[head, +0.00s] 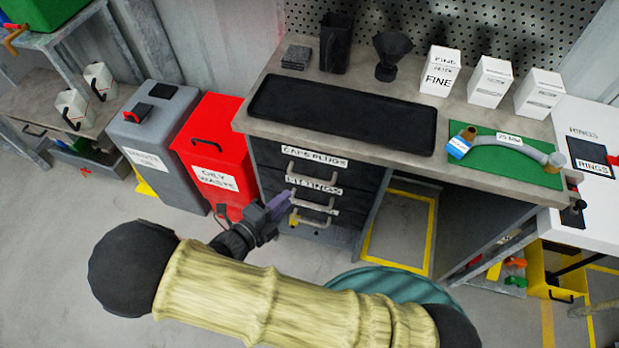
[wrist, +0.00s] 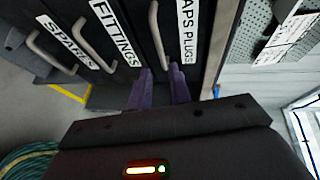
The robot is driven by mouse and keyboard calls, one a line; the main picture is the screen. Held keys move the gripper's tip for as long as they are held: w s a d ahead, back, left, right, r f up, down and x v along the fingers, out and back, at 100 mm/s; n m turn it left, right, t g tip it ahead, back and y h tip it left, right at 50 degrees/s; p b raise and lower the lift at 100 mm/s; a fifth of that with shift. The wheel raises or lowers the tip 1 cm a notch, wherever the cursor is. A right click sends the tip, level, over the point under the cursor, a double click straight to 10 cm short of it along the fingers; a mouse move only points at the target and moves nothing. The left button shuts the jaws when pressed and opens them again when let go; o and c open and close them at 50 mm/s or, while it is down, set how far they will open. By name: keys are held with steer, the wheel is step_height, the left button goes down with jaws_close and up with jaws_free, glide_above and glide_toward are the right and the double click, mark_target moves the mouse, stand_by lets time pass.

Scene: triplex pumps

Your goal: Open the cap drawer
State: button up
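The cap drawer (head: 268,154) is the top drawer under the bench, labelled CAPS PLUGS, and looks closed. Its bar handle (head: 313,173) also shows in the wrist view (wrist: 156,36), beside the label. My gripper (head: 284,199) has purple fingers and is in front of the drawer stack, at its left side in the head view. In the wrist view my gripper (wrist: 160,72) has a gap between its fingers, and the near end of the cap handle appears in line with that gap. I cannot tell whether the fingers reach around the handle. Nothing is held.
The fittings drawer handle (wrist: 95,45) and spares drawer handle (wrist: 50,47) are beside it. A red oily-waste bin (head: 218,150) and grey bin (head: 160,130) stand left of the bench. A black tray (head: 343,116) lies on top. Floor before the drawers is partly clear.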

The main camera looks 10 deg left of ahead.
mark_target(309, 179)
steer(key=x, duration=1)
steer(key=shift+w+d+f+b, duration=0.1)
steer(key=shift+w+d+b, duration=0.1)
steer(key=shift+w+b, duration=0.15)
steer(key=shift+s, duration=0.1)
jaws_close()
